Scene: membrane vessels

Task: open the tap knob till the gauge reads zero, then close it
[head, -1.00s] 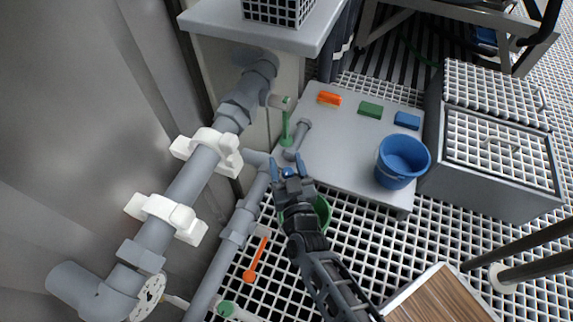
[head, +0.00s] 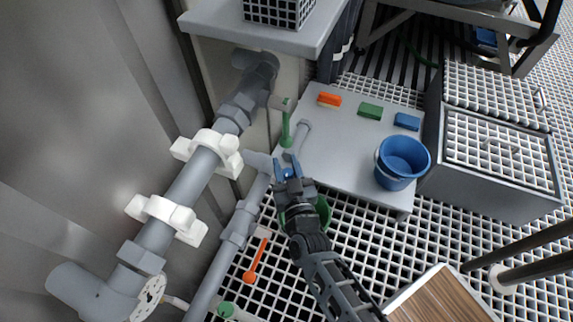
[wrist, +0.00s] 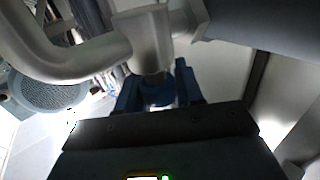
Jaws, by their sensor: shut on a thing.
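My gripper (head: 285,166) is at the grey pipe fitting beside the wall, in the middle of the head view. In the wrist view its blue fingers (wrist: 158,92) are shut on a small blue knob (wrist: 157,88) under a grey pipe fitting (wrist: 146,40). I take this to be the tap knob. The fingers hide most of it. A white round disc (head: 150,297), possibly the gauge, stands edge-on at the lower left of the head view. No reading can be made out on it.
A green bucket (head: 323,212) stands under my gripper, partly hidden. A thick grey pipe (head: 190,185) with white clamps runs along the left wall. A grey platform (head: 335,150) holds brushes and a blue bucket (head: 403,158). An orange-headed tool (head: 255,262) lies on the grating.

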